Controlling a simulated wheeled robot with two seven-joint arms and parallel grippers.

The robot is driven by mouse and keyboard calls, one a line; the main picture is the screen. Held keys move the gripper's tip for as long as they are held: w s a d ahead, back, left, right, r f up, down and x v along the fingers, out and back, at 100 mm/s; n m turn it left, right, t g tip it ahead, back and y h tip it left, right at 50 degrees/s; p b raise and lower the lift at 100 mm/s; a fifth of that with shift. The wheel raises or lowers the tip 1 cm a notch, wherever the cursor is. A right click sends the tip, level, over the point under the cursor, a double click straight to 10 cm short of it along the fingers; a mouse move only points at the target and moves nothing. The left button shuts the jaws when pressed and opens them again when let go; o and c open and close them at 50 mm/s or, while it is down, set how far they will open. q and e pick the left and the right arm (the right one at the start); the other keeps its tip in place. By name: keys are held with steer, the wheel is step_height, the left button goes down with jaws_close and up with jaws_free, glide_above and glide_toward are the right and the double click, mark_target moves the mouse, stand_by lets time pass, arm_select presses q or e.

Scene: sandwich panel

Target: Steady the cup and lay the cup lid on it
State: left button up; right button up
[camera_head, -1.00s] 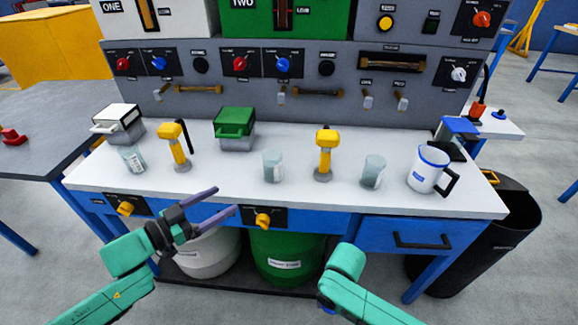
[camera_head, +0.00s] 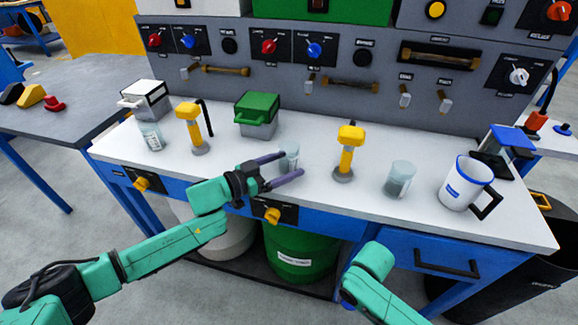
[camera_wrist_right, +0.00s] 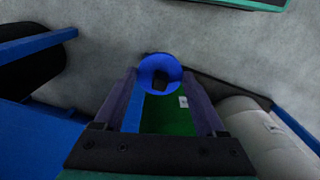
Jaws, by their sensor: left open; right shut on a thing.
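A clear cup (camera_head: 290,151) stands upright at the middle of the white worktop in the head view. My left gripper (camera_head: 292,164) is open at this cup. Its two fingers point right, and one partly covers the cup; I cannot tell whether they touch it. My right gripper (camera_wrist_right: 160,76) is shut on a round blue lid (camera_wrist_right: 159,64), which sits between its fingertips in the right wrist view. The lid is held over the floor in front of the bench. In the head view the right arm comes in at the bottom, and its fingers are not clearly visible.
On the worktop (camera_head: 325,199) stand yellow-headed dispensers (camera_head: 350,136), another clear cup (camera_head: 399,180), a white mug with a blue rim (camera_head: 463,188), a green-lidded box (camera_head: 257,108) and a white-lidded box (camera_head: 147,95). A green bin (camera_head: 292,262) stands below.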

arm_select(q)
steer(key=shift+w+d, duration=0.1)
steer(key=shift+c, duration=0.3)
steer(key=c, duration=0.6)
steer(key=o, duration=0.8)
steer(key=shift+o, duration=0.2)
